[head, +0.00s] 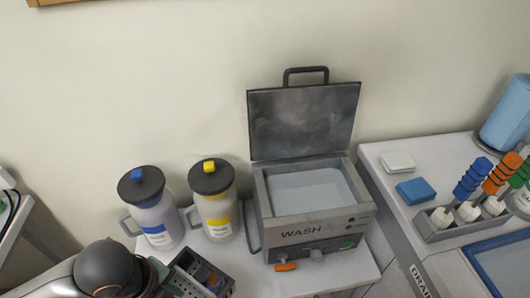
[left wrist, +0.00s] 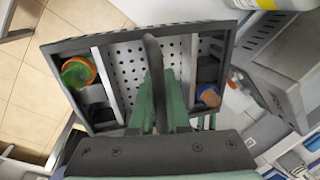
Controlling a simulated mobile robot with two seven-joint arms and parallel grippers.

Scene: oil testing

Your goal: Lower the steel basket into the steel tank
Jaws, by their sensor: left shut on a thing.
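The steel tank (head: 311,230), labelled WASH, stands on a white bench with its lid (head: 304,120) raised and a pale grey surface inside. The steel basket (head: 183,284) is low in the head view, left of and nearer than the tank, outside it and partly cut off. In the left wrist view the basket (left wrist: 126,53) has a perforated floor, dividers, and a green-topped and an orange-topped item inside. My left gripper (left wrist: 157,92) is shut on the basket's dark upright handle (left wrist: 152,55). My right gripper is not in view.
A blue-capped bottle (head: 152,210) and a yellow-capped bottle (head: 214,203) stand left of the tank, behind the basket. To the right, another bench holds white and blue blocks (head: 416,190), a rack of coloured-handled tools (head: 455,225) and a blue roll (head: 507,112).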

